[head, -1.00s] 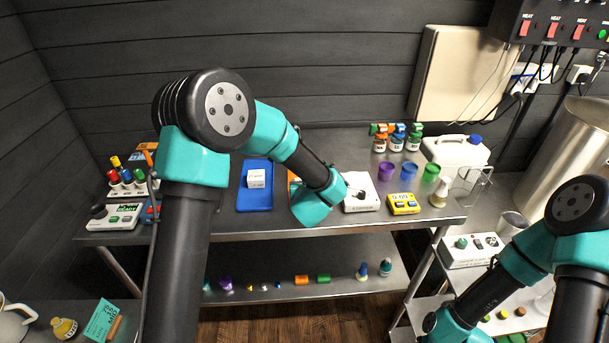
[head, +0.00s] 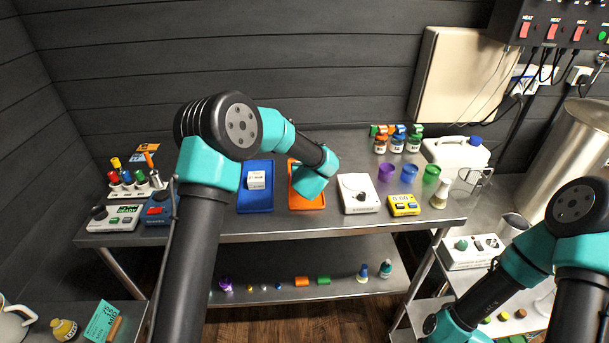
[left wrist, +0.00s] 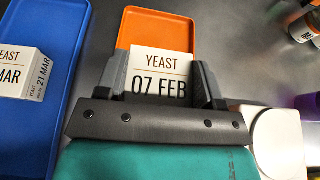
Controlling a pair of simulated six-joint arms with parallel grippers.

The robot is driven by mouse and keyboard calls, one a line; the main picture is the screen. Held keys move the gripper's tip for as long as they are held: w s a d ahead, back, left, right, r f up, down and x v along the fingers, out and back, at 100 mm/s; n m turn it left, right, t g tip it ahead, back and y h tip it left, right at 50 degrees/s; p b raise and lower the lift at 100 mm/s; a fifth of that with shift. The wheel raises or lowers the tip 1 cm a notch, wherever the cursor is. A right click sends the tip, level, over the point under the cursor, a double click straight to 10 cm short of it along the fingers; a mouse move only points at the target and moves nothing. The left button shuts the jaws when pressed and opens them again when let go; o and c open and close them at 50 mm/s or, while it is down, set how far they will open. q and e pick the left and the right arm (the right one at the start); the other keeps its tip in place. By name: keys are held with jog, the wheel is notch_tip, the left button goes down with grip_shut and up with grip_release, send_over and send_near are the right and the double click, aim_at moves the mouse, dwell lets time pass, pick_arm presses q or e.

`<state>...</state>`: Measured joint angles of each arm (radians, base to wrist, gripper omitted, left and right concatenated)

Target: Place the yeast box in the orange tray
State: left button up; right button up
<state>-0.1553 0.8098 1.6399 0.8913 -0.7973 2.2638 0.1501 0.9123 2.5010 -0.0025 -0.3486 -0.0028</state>
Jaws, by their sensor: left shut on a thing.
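My left gripper (left wrist: 160,78) is shut on a white yeast box (left wrist: 160,62) marked "07 FEB". In the left wrist view the box is between the fingers, over the near part of the orange tray (left wrist: 160,28). I cannot tell whether it touches the tray floor. In the head view my left wrist hides the box and part of the orange tray (head: 305,203). Another yeast box (head: 256,180), marked "21 MAR" in the left wrist view (left wrist: 20,72), sits in the blue tray. My right arm is at the lower right, its gripper out of frame.
The blue tray (head: 255,205) is just left of the orange one. A white device with a dark knob (head: 359,194) stands close on the right, then a yellow timer (head: 404,205). Purple, blue and green cups (head: 410,173) and several small jars (head: 397,142) are farther right.

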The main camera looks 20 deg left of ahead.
pick_arm(q)
jog(key=shift+w+a+f, duration=0.1)
jog(key=shift+w+f, duration=0.05)
jog(key=shift+f, duration=0.75)
jog(key=shift+w+f, duration=0.1)
jog(key=shift+f, duration=0.75)
jog(key=shift+f, duration=0.1)
jog(key=o, duration=0.9)
jog(key=shift+o, duration=0.2)
jog(key=shift+s+r, duration=0.2)
jog(key=v, duration=1.1)
jog(key=shift+s+r, duration=0.15)
jog(key=shift+s, duration=0.1)
